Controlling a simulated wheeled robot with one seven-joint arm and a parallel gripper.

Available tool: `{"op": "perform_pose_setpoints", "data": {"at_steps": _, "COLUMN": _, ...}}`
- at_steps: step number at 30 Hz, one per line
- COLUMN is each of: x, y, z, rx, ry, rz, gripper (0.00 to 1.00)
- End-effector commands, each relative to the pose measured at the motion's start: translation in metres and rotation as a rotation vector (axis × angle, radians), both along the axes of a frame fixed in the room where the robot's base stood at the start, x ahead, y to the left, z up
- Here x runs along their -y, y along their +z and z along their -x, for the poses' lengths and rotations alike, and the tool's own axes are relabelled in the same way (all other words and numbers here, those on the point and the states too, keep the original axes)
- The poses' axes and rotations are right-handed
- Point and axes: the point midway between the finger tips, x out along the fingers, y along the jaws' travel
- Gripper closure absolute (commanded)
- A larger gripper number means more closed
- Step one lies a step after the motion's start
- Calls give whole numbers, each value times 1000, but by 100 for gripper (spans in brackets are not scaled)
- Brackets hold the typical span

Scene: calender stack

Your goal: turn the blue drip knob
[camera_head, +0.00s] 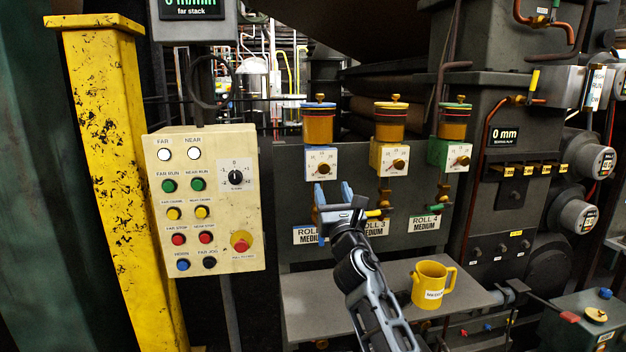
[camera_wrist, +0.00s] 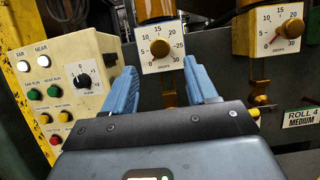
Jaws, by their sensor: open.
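The blue drip unit is the leftmost of three oilers, with a blue-lidded amber jar (camera_head: 318,124) above a blue box with a white dial face. Its round bronze drip knob (camera_head: 323,169) sits on that face. In the wrist view the knob (camera_wrist: 160,48) is ahead of and above the space between my fingers, apart from them. My gripper (camera_head: 333,190) is open and empty, just below the blue box in the head view. Its two blue fingers also show in the wrist view (camera_wrist: 158,75). My fingers partly hide what is under the box.
Similar yellow (camera_head: 390,158) and green (camera_head: 450,155) drip boxes stand to the right. A cream button panel (camera_head: 215,220) and yellow post (camera_head: 105,150) are left.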

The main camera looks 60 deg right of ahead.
Motion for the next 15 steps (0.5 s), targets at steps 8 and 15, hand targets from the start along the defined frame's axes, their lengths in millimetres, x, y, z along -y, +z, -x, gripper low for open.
{"op": "perform_pose_setpoints", "data": {"at_steps": 8, "x": 27, "y": 16, "z": -23, "rx": 2, "ry": 1, "rz": 0, "gripper": 43}}
{"op": "perform_pose_setpoints", "data": {"at_steps": 15, "x": 47, "y": 26, "z": -41, "rx": 3, "ry": 2, "rz": -2, "gripper": 43}}
